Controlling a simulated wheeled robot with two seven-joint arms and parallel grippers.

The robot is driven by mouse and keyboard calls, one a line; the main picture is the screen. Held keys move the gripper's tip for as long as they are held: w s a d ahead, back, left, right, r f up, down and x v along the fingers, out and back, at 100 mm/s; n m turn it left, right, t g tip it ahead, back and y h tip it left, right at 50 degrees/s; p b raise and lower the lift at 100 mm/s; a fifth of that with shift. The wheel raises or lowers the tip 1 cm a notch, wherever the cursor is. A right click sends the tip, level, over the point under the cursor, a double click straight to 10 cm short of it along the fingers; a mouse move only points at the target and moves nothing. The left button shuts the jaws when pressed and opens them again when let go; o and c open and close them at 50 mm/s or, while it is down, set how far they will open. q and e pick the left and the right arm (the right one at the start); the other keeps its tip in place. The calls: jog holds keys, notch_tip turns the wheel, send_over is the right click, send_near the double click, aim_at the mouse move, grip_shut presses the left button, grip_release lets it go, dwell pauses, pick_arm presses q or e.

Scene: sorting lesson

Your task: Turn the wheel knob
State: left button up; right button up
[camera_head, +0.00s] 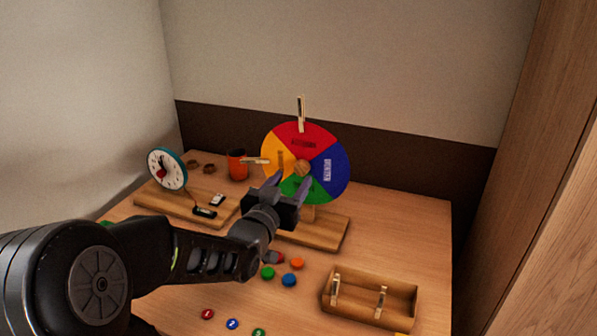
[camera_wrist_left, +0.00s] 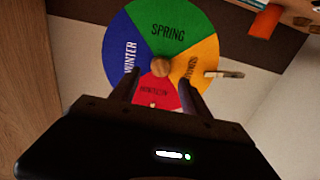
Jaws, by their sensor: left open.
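The season wheel (camera_head: 325,165) stands upright on a wooden base with red, blue, green and yellow sectors. The round wooden knob (camera_head: 302,168) is at its centre. My left gripper (camera_head: 290,180) is open in front of the wheel's lower part, its fingers pointing toward the wheel. In the left wrist view the wheel (camera_wrist_left: 165,30) appears turned over, with SPRING at the top. There the knob (camera_wrist_left: 160,67) shows between and just beyond the two fingertips (camera_wrist_left: 161,78). I cannot tell any contact with it. My right gripper is not in view.
Clothespins sit at the wheel's top (camera_head: 301,115) and left edge (camera_head: 252,161). A clock (camera_head: 167,169) and orange cup (camera_head: 237,167) stand left. A wooden tray (camera_head: 345,312) with clothespins lies front right. Several coloured discs (camera_head: 289,280) lie on the table before the wheel.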

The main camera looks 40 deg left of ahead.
aim_at(300, 169)
pick_arm(q)
jog(key=x, duration=0.5)
grip_shut()
dwell(0.6)
